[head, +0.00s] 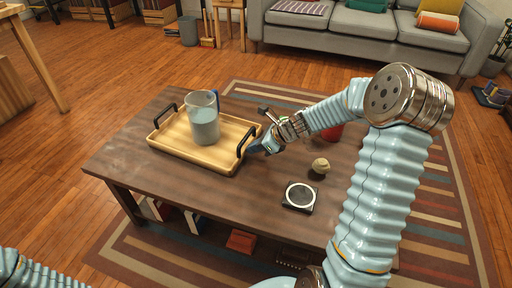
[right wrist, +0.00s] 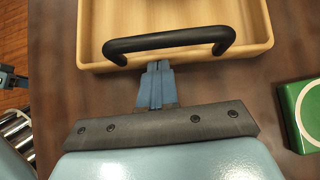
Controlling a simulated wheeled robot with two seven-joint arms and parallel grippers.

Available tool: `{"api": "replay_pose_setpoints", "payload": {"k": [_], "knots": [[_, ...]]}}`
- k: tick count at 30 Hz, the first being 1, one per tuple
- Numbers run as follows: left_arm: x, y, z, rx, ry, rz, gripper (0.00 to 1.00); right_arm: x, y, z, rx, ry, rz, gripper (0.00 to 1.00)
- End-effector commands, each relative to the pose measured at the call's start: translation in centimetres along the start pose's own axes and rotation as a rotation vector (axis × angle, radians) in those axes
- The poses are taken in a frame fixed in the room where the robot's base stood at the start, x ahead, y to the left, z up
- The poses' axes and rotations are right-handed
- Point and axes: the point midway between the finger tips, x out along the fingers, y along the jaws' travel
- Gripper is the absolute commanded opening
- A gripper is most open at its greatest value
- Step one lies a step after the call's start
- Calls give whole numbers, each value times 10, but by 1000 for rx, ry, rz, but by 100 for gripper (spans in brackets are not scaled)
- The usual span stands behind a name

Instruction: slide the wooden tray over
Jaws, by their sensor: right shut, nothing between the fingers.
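The wooden tray (head: 170,140) is pale wood with two black handles and lies flat on the dark table. A clear jug (head: 204,122) with a blue handle and greyish contents stands upright on it. In the right wrist view, the near wall of the tray (right wrist: 85,45) and one black handle (right wrist: 170,40) show. My right gripper (head: 255,148) is shut and empty beside the tray's right end. In the right wrist view, its fingertips (right wrist: 157,66) are at the outer wall below the handle; I cannot tell whether they touch.
A beige ball-like thing (head: 320,165) and a black square with a pale disc (head: 300,196) lie right of the tray. A red object (head: 332,132) is partly behind my arm. The right wrist view shows a green block (right wrist: 297,112). Bare table (head: 125,148) lies left of the tray.

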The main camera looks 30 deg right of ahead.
Motion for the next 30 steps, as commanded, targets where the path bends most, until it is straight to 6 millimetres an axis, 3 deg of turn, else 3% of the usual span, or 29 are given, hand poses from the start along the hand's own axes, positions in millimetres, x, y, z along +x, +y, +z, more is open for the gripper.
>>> {"api": "replay_pose_setpoints", "payload": {"k": [5, 12, 16, 21, 30], "knots": [[-13, 4, -1, -1, 2, -2, 43, 15, 1, 22, -3, -1, 6, 0], [-40, 20, 2, 8, -7, 6, 43, 64, 2, 73, -3, -1, 6, 0], [-49, 27, 5, 14, -14, 12, 43, 85, 1, 92, -2, -1, 4, 0], [-52, 31, 6, 17, -18, 16, 43, 99, 1, 100, 0, 0, 1, 0], [-50, 31, 6, 18, -18, 16, 43, 100, 1, 100, 0, 0, 1, 0]]}}
